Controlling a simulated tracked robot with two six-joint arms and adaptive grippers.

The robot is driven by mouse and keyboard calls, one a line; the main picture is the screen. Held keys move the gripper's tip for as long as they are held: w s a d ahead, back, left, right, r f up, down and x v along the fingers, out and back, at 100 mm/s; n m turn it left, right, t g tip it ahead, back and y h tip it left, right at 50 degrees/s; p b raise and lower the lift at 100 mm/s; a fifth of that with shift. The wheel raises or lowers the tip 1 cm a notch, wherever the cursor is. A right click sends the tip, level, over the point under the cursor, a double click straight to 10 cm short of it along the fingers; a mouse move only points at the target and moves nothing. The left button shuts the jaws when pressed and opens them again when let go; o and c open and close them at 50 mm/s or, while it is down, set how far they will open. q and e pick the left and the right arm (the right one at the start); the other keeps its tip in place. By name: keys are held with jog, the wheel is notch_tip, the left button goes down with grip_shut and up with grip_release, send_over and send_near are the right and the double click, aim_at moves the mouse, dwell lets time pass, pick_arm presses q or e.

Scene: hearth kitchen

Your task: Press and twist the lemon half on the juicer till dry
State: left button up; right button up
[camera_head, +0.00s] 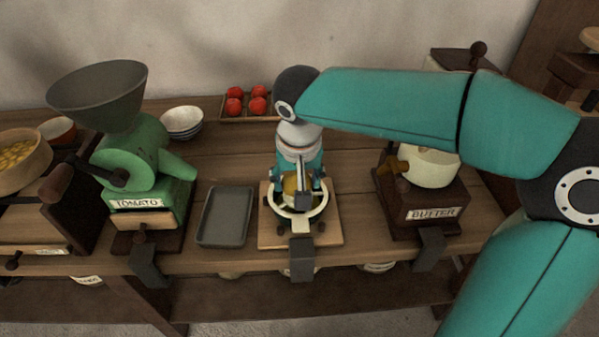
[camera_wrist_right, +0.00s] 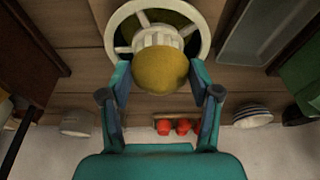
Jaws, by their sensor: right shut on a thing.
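The juicer (camera_head: 325,205) is a pale ring-shaped frame on a wooden board, clamped at the front of the wooden counter. Its white rim and spokes (camera_wrist_right: 117,25) show in the right wrist view. The yellow lemon half (camera_wrist_right: 161,70) is over the middle of the juicer, between the fingers of my right gripper (camera_wrist_right: 160,88). In the head view my right gripper (camera_head: 300,182) points down over the juicer, shut on the lemon half (camera_head: 291,186), which is partly hidden. I cannot tell whether the lemon touches the cone. My left gripper is not in view.
A green tomato mill (camera_head: 138,160) and an empty grey tray (camera_head: 225,217) stand left of the juicer. A butter churn (camera_head: 430,205) stands close on the right. A tray of tomatoes (camera_head: 247,118) and white bowls (camera_head: 182,121) are at the back.

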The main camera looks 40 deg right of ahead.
aim_at(296, 174)
jog(key=shift+r+p, duration=2.95)
jog(key=shift+r, duration=0.65)
jog(key=shift+w, duration=0.1)
